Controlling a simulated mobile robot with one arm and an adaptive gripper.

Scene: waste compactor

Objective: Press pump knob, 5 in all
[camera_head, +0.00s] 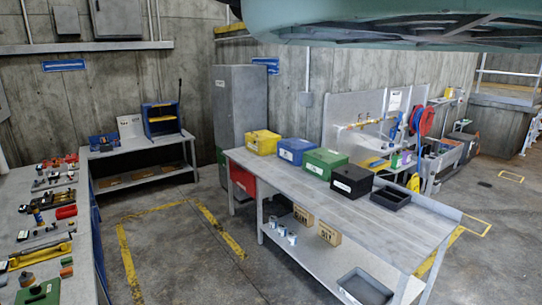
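No pump knob can be made out in the head view. My gripper does not show in it either, so I cannot tell its state or where it is relative to any knob. A pegboard station (345,112) with several small fittings, a yellow part and red reels (427,121) stands at the back right. Its details are too small to tell whether a knob is among them.
A grey workbench (400,235) with several coloured boxes stands at centre right. A tool-covered bench (80,270) runs along the left edge. A grey cabinet (240,100) stands at the back. Yellow-marked floor (180,245) between the benches is clear. A large teal structure (400,15) hangs across the top.

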